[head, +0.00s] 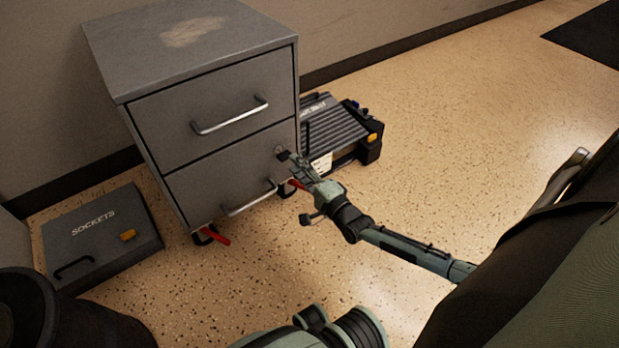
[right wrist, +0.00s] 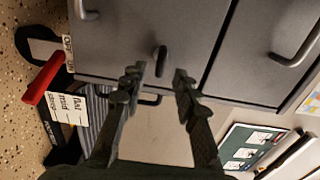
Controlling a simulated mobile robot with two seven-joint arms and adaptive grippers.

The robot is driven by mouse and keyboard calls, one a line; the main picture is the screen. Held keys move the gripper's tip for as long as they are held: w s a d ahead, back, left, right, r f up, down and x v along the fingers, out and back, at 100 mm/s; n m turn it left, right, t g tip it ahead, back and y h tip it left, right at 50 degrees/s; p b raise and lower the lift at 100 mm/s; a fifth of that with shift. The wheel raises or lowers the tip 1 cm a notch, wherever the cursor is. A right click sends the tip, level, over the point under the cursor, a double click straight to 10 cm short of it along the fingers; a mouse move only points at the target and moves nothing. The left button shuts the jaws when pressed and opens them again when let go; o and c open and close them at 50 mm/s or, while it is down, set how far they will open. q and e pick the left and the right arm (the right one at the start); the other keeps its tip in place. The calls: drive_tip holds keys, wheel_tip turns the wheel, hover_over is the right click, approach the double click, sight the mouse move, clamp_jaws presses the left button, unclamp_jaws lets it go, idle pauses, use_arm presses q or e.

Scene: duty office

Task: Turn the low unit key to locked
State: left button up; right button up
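The low unit is a grey two-drawer metal cabinet (head: 215,100) against the wall. A small dark key (right wrist: 160,60) sits in the front of its lower drawer (head: 225,175). In the right wrist view the key's head is long and narrow and stands near upright in the picture. My right gripper (head: 283,155) is at the right side of the lower drawer front. In the right wrist view its fingers (right wrist: 158,78) are open, one on each side of the key, with gaps visible. In the head view the gripper tip largely hides the key. My left gripper is out of view.
Red levers (head: 215,234) show at the cabinet's feet. A grey ribbed case (head: 330,125) stands close behind on the right. A SOCKETS case (head: 100,235) lies left. Floor on the right is clear.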

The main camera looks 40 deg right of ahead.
drive_tip(key=s, duration=0.6)
drive_tip(key=shift+s+d, duration=0.15)
